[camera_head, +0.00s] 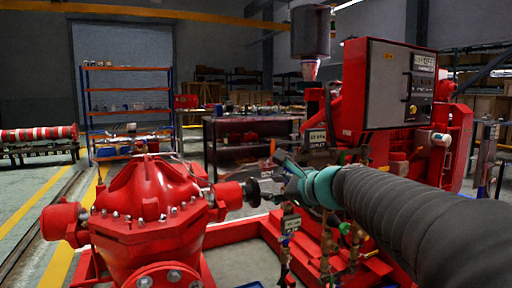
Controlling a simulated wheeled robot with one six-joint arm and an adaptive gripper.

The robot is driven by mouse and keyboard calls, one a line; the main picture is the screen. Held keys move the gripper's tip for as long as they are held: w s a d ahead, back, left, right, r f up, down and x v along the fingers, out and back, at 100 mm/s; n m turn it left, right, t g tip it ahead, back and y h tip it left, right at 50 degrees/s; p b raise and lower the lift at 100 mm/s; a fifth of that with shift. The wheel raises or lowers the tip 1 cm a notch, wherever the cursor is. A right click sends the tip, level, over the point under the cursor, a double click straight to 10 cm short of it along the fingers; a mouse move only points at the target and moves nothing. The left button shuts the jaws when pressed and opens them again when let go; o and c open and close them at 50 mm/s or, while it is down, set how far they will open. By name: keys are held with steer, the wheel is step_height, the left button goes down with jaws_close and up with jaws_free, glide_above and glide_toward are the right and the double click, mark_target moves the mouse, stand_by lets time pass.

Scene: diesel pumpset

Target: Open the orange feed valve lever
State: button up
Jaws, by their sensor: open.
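My grey-sleeved arm reaches in from the right, and my gripper (268,176) is at its end, past a teal ring. The gripper is open. It is small and partly lost against the dark parts behind it. A small orange piece (273,147) shows just above the gripper; I cannot tell whether it is the feed valve lever or whether the gripper touches it. Brass-coloured valve fittings (326,244) on thin pipes stand below my arm, beside a hanging label (290,222). My arm hides part of the pipework there.
A large red pump casing (150,205) fills the lower left, its shaft pointing toward the gripper. A red and grey control cabinet (389,85) stands at the upper right. A blue-orange shelf (128,108) and a dark workbench (250,145) stand behind.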

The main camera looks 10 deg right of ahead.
mark_target(274, 144)
steer(key=w+d+r+m+t+h, duration=0.1)
steer(key=w+d+r+m+t, duration=0.4)
steer(key=w+d+m, duration=0.4)
steer(key=shift+m+g, duration=0.4)
steer(key=shift+m, duration=0.3)
steer(key=x, duration=0.5)
steer(key=p+x, duration=0.1)
steer(key=x, duration=0.4)
steer(key=p+x, duration=0.1)
steer(key=x, duration=0.4)
steer(key=shift+w+a+r, duration=0.1)
steer(key=shift+a+r, duration=0.15)
steer(key=shift+r, duration=0.15)
jaws_close()
